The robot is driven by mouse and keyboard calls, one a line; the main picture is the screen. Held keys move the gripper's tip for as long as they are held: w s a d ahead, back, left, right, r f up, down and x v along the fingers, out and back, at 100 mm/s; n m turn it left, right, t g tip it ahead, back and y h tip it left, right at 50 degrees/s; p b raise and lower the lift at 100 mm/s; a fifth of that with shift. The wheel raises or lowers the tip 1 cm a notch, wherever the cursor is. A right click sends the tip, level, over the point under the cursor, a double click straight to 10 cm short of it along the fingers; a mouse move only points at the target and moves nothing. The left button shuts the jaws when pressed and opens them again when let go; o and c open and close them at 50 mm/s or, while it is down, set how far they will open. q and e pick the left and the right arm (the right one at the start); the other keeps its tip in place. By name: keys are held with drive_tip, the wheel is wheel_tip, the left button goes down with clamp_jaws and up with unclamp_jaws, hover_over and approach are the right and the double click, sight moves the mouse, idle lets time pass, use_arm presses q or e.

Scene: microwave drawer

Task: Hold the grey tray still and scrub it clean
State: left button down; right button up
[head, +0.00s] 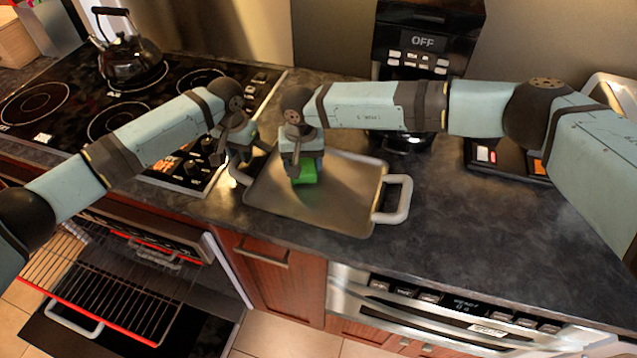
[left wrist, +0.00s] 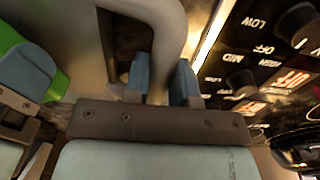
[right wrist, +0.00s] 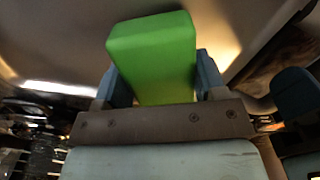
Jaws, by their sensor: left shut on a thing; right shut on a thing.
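The grey tray (head: 345,205) lies on the dark counter, with a light handle at its right end (head: 403,198). My left gripper (head: 240,172) is at the tray's left end. In the left wrist view its blue fingers (left wrist: 163,82) are shut around the tray's left handle (left wrist: 160,30). My right gripper (head: 304,172) is over the left part of the tray and is shut on a green sponge (head: 305,174). The sponge shows as a green block between the fingers in the right wrist view (right wrist: 155,55). It is low over the tray; whether it touches cannot be told.
A stove with a black kettle (head: 128,60) is at the left. A black coffee machine (head: 425,45) stands behind the tray, and a dark scale-like device (head: 495,158) is at the right. An open oven with a rack (head: 105,285) is below left. The counter right of the tray is clear.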

sight(319, 185)
drive_tip(key=shift+s+d, duration=1.7)
drive_tip(key=shift+s, duration=0.3)
use_arm(q)
drive_tip(key=shift+f, duration=0.1)
use_arm(e)
drive_tip(key=shift+r, duration=2.75)
drive_tip(key=shift+d, duration=4.5)
use_arm(q)
drive_tip(key=shift+c, duration=1.1)
unclamp_jaws()
